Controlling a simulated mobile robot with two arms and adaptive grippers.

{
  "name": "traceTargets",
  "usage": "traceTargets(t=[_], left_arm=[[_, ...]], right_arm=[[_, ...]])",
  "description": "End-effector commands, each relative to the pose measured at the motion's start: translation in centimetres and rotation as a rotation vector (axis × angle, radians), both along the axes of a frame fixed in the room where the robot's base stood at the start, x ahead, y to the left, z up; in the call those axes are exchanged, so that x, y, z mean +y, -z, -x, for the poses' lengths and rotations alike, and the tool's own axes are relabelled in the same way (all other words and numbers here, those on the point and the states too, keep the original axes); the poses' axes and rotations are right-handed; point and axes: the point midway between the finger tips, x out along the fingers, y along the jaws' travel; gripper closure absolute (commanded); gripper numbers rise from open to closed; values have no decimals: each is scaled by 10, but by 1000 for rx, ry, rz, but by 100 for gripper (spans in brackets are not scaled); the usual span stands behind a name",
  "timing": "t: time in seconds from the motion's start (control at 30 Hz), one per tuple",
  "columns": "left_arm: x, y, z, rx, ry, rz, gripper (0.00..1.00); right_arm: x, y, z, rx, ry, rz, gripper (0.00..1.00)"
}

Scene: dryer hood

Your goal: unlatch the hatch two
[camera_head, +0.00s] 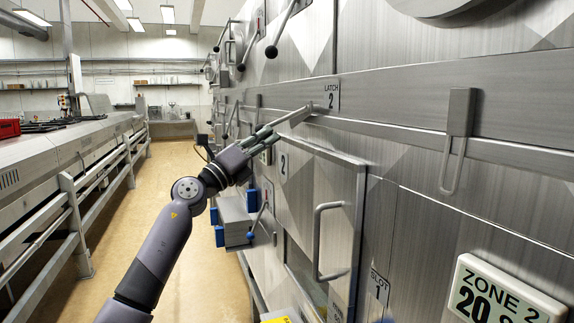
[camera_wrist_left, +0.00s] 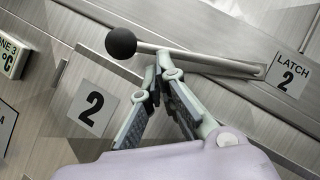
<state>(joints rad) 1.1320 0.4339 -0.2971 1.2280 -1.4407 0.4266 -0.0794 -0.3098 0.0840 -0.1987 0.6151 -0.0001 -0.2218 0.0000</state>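The latch two lever (camera_head: 295,117) is a metal rod on the steel wall beside the "LATCH 2" label (camera_head: 332,95). In the left wrist view the lever (camera_wrist_left: 215,63) slants across the top, its black ball knob (camera_wrist_left: 121,42) at the left end. My left gripper (camera_head: 273,134) reaches to the lever; in the wrist view its fingertips (camera_wrist_left: 159,68) are close together at the rod near the knob, with no clear sign of a grip. Hatch two (camera_head: 315,200), marked "2", lies flat in the wall below, with a vertical handle (camera_head: 318,240). My right gripper is out of view.
A metal loop handle (camera_head: 455,150) hangs on the wall at right, above the "ZONE 2" display (camera_head: 500,295). More levers with black knobs (camera_head: 271,52) are farther along. The aisle floor (camera_head: 190,185) is clear; a railing (camera_head: 75,210) runs along its left.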

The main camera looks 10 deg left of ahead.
Motion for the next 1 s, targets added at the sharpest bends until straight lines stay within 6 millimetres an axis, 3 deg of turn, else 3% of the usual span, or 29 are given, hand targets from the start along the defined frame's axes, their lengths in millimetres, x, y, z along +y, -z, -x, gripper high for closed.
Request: traceTargets(t=[0.4, 1.0], left_arm=[[9, -30, -15, 5, 0, 0, 100], [11, -36, -18, 4, -1, 0, 100]], right_arm=[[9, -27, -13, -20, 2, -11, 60], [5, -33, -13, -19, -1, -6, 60]])
